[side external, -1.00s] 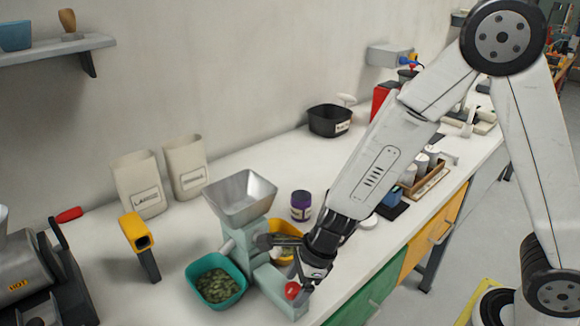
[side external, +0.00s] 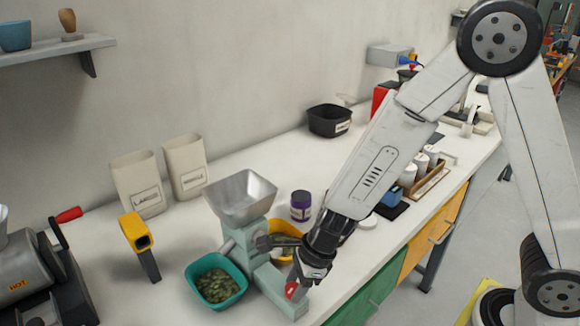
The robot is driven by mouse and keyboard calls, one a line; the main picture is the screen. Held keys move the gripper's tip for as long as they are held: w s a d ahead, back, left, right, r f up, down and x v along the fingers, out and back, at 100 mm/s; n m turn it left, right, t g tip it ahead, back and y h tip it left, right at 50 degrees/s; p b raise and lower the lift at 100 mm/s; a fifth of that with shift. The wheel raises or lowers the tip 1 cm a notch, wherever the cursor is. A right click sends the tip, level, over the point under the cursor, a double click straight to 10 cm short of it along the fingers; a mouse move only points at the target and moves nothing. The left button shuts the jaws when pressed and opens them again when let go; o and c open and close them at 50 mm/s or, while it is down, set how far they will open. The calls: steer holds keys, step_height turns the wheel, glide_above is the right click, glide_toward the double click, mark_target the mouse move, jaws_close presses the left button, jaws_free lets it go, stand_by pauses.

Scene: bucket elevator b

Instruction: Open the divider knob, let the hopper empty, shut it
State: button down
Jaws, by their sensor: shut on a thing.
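The divider knob (side external: 291,290) is red and sits on the front end of a pale green machine base (side external: 268,275). My gripper (side external: 297,284) is at the knob, pointing down, and is shut on it; its fingertips are partly hidden. The metal hopper (side external: 241,195) stands on top of the machine, and its visible inside looks empty. A teal bin (side external: 217,303) with green pieces in it is at the machine's left. A yellow bin (side external: 284,243), also with green pieces, is behind the base at the right, partly hidden by the machine and my arm.
A yellow-headed scanner-like device (side external: 136,232) stands left of the hopper. Two paper bags (side external: 184,168) stand against the wall. A purple jar (side external: 301,205) is behind the machine. A black tub (side external: 330,121) and a wooden rack (side external: 430,184) are farther right along the bench.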

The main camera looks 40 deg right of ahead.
steer(key=n+g, duration=0.1)
steer(key=n, duration=0.2)
steer(key=n+g, duration=0.1)
steer(key=n, duration=0.2)
steer(key=shift+w+d+n+g+y, duration=0.1)
steer(key=shift+w+n+g+y, duration=0.1)
steer(key=shift+n+g+y, duration=0.15)
stand_by(0.5)
steer(key=shift+c, duration=1.1)
jaws_free()
steer(key=v, duration=0.7)
steer(key=shift+r, duration=0.4)
